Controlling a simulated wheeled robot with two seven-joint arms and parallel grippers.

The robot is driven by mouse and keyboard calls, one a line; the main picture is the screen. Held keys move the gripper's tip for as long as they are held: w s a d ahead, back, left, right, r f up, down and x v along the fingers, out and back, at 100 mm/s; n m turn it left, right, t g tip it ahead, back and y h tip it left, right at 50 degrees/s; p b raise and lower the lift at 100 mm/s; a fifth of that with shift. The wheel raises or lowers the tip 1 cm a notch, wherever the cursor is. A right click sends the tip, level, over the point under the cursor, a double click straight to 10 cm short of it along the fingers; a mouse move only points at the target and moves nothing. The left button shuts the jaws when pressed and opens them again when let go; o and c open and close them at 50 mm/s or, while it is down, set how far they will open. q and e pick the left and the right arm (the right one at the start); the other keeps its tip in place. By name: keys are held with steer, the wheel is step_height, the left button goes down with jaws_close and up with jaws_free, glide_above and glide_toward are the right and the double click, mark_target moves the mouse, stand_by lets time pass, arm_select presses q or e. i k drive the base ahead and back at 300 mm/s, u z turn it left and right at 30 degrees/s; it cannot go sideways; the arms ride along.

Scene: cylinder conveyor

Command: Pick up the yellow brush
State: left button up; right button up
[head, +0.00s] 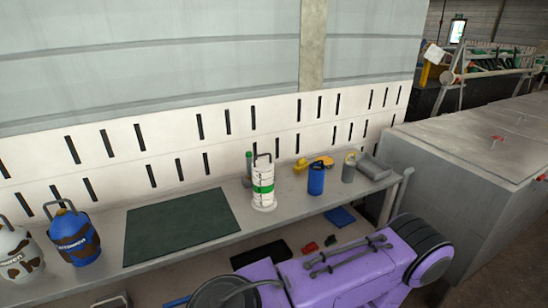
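A small yellow object (300,165), which looks like the yellow brush, lies near the back edge of the grey table (285,219). A second yellow piece (322,160) with a dark part lies just to its right, partly behind a blue bottle. I cannot tell whether the two yellow pieces are one thing. Neither of my grippers is in view.
A white canister with a green band (263,186) stands left of the yellow pieces. The blue bottle (316,180) and a grey cylinder (349,170) stand to the right. A dark green mat (180,226) and blue canister (74,240) are further left.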

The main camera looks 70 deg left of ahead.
mark_target(301, 166)
steer(key=u, duration=0.95)
steer(key=i, duration=0.9)
steer(key=u, duration=1.1)
